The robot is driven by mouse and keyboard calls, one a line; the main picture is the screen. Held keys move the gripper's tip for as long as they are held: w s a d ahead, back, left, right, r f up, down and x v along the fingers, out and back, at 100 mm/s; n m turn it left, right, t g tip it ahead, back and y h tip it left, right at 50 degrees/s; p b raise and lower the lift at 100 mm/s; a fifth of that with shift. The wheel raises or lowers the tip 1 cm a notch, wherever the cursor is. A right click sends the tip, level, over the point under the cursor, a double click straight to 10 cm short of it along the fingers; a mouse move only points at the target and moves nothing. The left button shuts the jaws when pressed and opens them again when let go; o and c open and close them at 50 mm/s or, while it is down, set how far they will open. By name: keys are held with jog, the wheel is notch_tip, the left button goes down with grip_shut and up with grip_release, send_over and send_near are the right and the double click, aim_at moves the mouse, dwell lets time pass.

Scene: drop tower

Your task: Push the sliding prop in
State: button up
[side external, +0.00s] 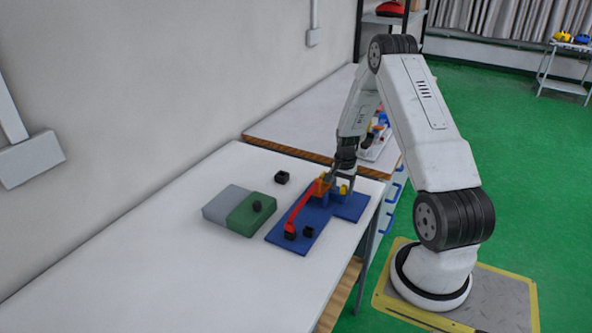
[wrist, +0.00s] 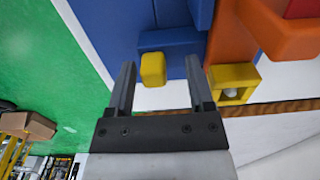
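The drop tower stands on a blue baseplate (side external: 338,208) on the white table, with a long red ramp (side external: 302,208) sloping down toward the front left. A small yellow block (wrist: 153,68) sits against a blue part (wrist: 172,42) of the tower; it looks like the end of the sliding prop, but I cannot tell for sure. My gripper (side external: 344,184) is low at the tower's right side. In the wrist view my gripper (wrist: 160,66) is open, with the yellow block between its fingertips and a gap to each finger. How far the prop reaches inside is hidden.
An orange part (wrist: 234,38) and a yellow holder (wrist: 232,82) with a pale round thing in it are close to the right finger. Grey (side external: 220,203) and green (side external: 250,214) blocks lie left of the baseplate. A black cube (side external: 282,177) stands behind them. The table's front left is clear.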

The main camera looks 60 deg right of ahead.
jog(key=shift+r, duration=0.1)
jog(key=shift+r, duration=3.8)
jog(key=shift+w+a, duration=0.1)
jog(key=w+a+r+n, duration=0.2)
jog(key=a+n, duration=0.1)
jog(key=a, duration=0.3)
jog(key=w+a+r+n+t, duration=0.1)
jog(key=w+a+r+n, duration=0.15)
jog(key=a, duration=0.45)
jog(key=w+a+r+n, duration=0.1)
jog(key=a+n, duration=0.2)
jog(key=a, duration=0.3)
jog(key=s+a+r+n, duration=0.1)
jog(key=s+a+n, duration=0.2)
jog(key=a, duration=0.6)
jog(key=s+a+r+n+t, duration=0.1)
jog(key=s+a+n, duration=0.3)
jog(key=a+n, duration=0.2)
jog(key=a, duration=0.2)
jog(key=shift+a+r+t, duration=0.3)
jog(key=shift+a+r, duration=0.1)
jog(key=shift+n, duration=0.25)
